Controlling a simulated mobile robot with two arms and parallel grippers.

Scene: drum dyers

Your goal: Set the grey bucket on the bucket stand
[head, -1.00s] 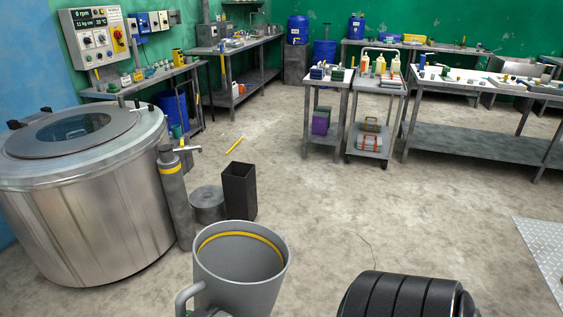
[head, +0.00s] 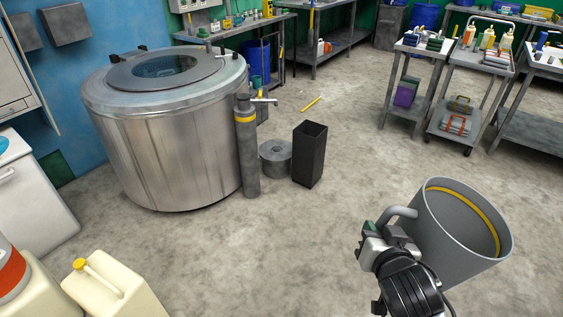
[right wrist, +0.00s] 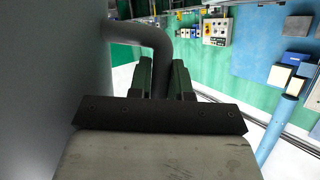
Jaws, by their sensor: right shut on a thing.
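The grey bucket (head: 430,235) has a yellow band inside its rim and looks empty. It is held up at the lower right of the head view, slightly tilted. My right gripper (head: 388,232) is shut on the bucket's side handle (head: 400,212). In the right wrist view its fingers (right wrist: 167,78) close around the handle (right wrist: 150,38), and the bucket wall (right wrist: 50,80) fills the left side. A low round grey block (head: 276,158), possibly the bucket stand, sits on the floor left of the bucket, well apart from it. My left gripper is out of view.
A black open bin (head: 310,155) stands right beside the low block. A grey post with a yellow band (head: 247,150) and the large steel drum (head: 170,140) are to its left. Cream jugs (head: 110,290) are at the lower left. The middle floor is clear.

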